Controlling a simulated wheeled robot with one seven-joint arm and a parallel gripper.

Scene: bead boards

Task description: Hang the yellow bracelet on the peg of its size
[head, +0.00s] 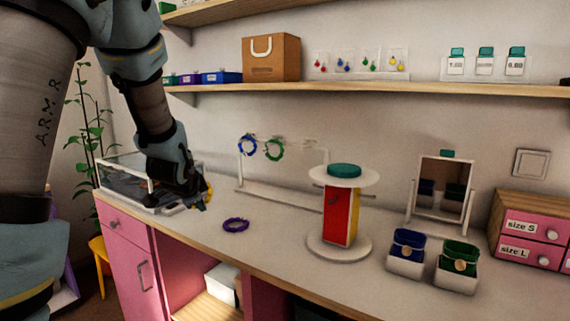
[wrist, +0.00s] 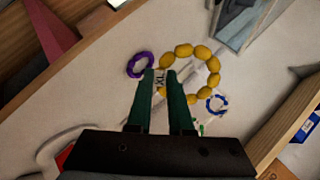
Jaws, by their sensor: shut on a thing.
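My gripper (head: 197,200) is at the left of the counter, in front of the glass case. It is shut on the yellow bracelet (head: 210,190), of which only a sliver shows in the head view. In the wrist view the bracelet is a ring of large yellow beads (wrist: 183,50) beyond my fingertips (wrist: 168,78), with a white tag marked XL (wrist: 158,78) at the fingers. The white peg rack (head: 275,193) stands at the back of the counter. A blue bracelet (head: 247,145) and a green bracelet (head: 274,150) hang on it; pegs to their right look bare. Peg size labels are unreadable.
A purple bracelet (head: 235,225) lies flat on the counter. The glass case (head: 125,180) is at the left. A round stand (head: 340,215), a mirror (head: 441,190), two small boxes and pink drawers (head: 530,228) are to the right. A shelf (head: 400,90) runs above the rack.

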